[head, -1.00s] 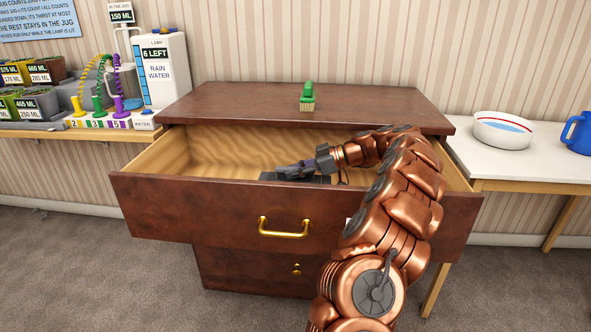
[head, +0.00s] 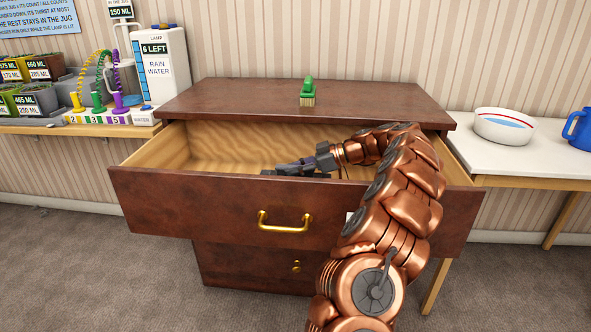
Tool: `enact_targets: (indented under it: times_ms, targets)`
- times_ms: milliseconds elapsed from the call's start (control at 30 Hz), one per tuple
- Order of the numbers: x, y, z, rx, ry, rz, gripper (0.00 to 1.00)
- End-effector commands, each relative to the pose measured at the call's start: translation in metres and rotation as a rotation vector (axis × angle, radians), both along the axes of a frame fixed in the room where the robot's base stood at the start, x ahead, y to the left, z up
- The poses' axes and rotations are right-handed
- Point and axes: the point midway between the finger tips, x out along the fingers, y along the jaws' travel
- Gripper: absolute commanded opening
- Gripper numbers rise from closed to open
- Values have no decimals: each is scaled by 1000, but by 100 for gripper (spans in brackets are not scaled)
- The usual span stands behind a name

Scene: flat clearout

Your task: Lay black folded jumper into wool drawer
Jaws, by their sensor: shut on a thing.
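The wool drawer (head: 180,205) is pulled open in the dark wooden chest, with a brass handle on its front and pale wood inside. My gripper (head: 283,168) reaches over its right side and is down inside it, near the middle. It is shut on the black folded jumper (head: 268,172), of which only a thin dark edge shows above the drawer front. The drawer front hides the rest of the jumper and the drawer floor, so I cannot tell whether the jumper touches the floor.
A green brush (head: 307,92) stands on the chest top (head: 230,98). At the right, a white table (head: 540,160) holds a white bowl (head: 503,127) and a blue jug (head: 579,130). At the left, a shelf carries plant pots and a rain water tank (head: 160,68). The drawer's left part looks clear.

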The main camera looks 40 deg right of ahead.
Motion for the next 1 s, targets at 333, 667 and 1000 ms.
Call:
enact_targets:
  times_ms: [333, 667, 1000]
  targets:
    - [0, 0, -1, 1, -1, 0, 42]
    - [0, 0, -2, -1, 1, 0, 50]
    - [-10, -11, 5, 1, -1, 0, 50]
